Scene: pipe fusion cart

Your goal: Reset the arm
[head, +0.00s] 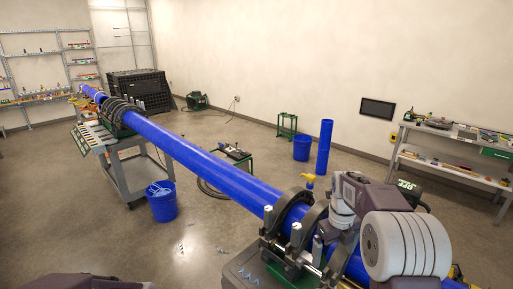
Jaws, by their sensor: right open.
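My right arm (405,245) fills the lower right, in front of the near end of a long blue pipe (215,170). My right gripper (326,236) is open, small and partly hidden beside the near black ring clamp (291,212). I cannot tell whether it touches the clamp or the pipe. The pipe runs from the far left to the lower right. My left gripper is not in view; a dark part of my own body shows at the bottom left.
A grey cart (146,170) carries the far clamps (122,112). A blue bucket (162,204) stands below the pipe. A workbench (455,145) is at the right, and a second bucket (302,148) stands beside an upright blue pipe (324,147). Small blue scraps lie on the floor.

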